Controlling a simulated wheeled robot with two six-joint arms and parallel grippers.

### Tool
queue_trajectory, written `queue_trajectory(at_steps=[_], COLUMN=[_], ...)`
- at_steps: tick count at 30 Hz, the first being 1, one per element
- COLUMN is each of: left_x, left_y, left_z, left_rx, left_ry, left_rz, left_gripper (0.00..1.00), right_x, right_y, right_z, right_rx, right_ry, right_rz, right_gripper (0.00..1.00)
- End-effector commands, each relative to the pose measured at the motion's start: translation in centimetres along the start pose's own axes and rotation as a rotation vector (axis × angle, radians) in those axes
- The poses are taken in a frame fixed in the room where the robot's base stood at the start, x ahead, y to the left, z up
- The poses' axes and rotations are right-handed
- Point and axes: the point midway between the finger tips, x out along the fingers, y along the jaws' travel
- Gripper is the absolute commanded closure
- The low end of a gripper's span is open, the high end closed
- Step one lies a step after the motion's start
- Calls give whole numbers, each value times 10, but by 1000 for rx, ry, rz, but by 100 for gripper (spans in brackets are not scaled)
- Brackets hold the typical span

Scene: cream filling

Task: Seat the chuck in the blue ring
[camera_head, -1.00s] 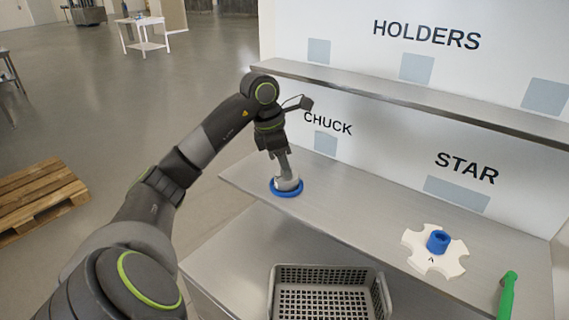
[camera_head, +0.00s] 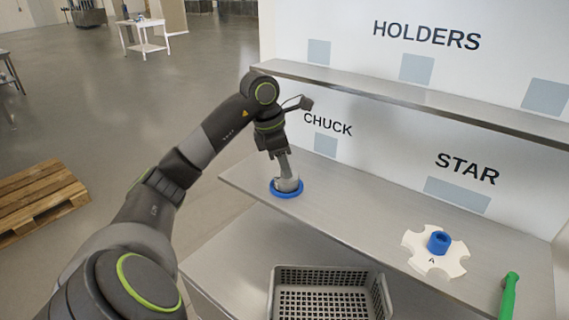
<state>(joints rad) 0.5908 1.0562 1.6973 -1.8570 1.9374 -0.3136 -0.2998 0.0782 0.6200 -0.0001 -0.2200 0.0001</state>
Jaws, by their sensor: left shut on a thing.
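The chuck (camera_head: 287,183) is a grey metal piece with a narrower upper part, at the left end of the metal shelf. Its lower part shows within the outline of the blue ring (camera_head: 286,194), which lies flat on the shelf below the CHUCK label. I cannot tell whether the chuck rests fully down in the ring. My left gripper (camera_head: 281,153) is above the ring, pointing down, shut on the chuck's upper part. The gripper hides the top of the chuck. My right gripper is not in view.
A white star plate (camera_head: 418,257) with a blue hub (camera_head: 439,242) lies to the right on the shelf (camera_head: 350,215). A green handle (camera_head: 509,296) is at the lower right. A grey crate (camera_head: 328,271) stands in front, lower. The upper shelf (camera_head: 420,99) runs behind the gripper.

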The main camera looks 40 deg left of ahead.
Motion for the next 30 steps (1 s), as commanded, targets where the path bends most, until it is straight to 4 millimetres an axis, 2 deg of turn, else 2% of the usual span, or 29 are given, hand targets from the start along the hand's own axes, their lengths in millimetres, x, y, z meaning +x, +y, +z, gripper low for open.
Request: queue_trajectory(at_steps=[15, 16, 21, 30], left_x=[3, 3, 3, 3], left_y=[0, 0, 0, 0], left_z=[-1, -1, -1, -1], left_rx=[1, 1, 1, 0], left_ry=[-1, -1, -1, 1], left_rz=[2, 2, 1, -1], left_gripper=[100, 71, 49, 48], right_x=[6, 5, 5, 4], right_y=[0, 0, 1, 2], right_z=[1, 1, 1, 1], right_rx=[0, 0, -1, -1], right_ry=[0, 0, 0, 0], right_rz=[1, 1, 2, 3], right_gripper=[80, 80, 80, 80])
